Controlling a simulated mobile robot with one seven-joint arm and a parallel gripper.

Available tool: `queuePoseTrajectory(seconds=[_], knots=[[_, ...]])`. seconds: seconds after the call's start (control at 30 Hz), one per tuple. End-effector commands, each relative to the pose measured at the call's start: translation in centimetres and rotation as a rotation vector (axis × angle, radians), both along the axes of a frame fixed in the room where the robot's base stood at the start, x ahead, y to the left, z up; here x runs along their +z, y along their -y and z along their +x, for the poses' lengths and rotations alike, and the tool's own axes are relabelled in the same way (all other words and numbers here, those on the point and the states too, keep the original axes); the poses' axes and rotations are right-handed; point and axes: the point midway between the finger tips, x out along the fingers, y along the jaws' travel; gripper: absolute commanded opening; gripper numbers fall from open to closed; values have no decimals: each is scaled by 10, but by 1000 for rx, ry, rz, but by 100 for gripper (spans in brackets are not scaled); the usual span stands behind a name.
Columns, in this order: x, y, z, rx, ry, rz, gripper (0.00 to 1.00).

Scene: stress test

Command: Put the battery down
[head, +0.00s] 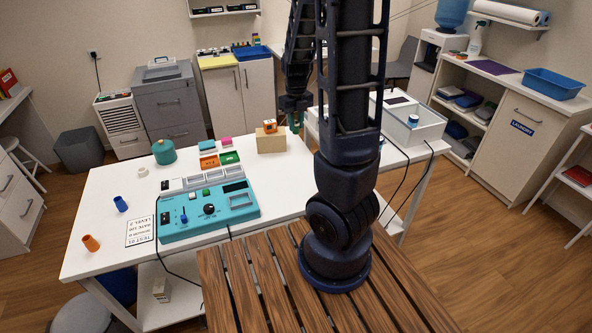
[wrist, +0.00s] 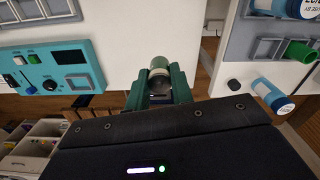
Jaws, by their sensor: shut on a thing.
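My gripper (wrist: 160,86) has green fingers and is shut on the battery (wrist: 159,65), a small pale cylinder with a darker greenish lower part. In the wrist view the battery stands up between the fingertips, its lower part hidden by them. In the head view my gripper (head: 296,118) hangs near the back right edge of the white table (head: 108,205), just right of a tan box (head: 271,142). The battery cannot be made out clearly there. I cannot tell how high it is above the surface.
A teal control panel (head: 210,213) with grey slots lies on the table. A white machine (head: 428,124) is right of my arm. The left table area is mostly free.

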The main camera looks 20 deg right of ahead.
Motion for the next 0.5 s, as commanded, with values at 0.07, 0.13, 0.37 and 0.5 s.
queuePoseTrajectory(seconds=[0.07,0.13,0.37,0.5], knots=[[-15,0,-1,0,-6,-2,0],[-28,0,-1,0,-6,-2,0],[-68,1,0,-2,-6,-2,0],[-92,1,-1,-1,-6,-2,0]])
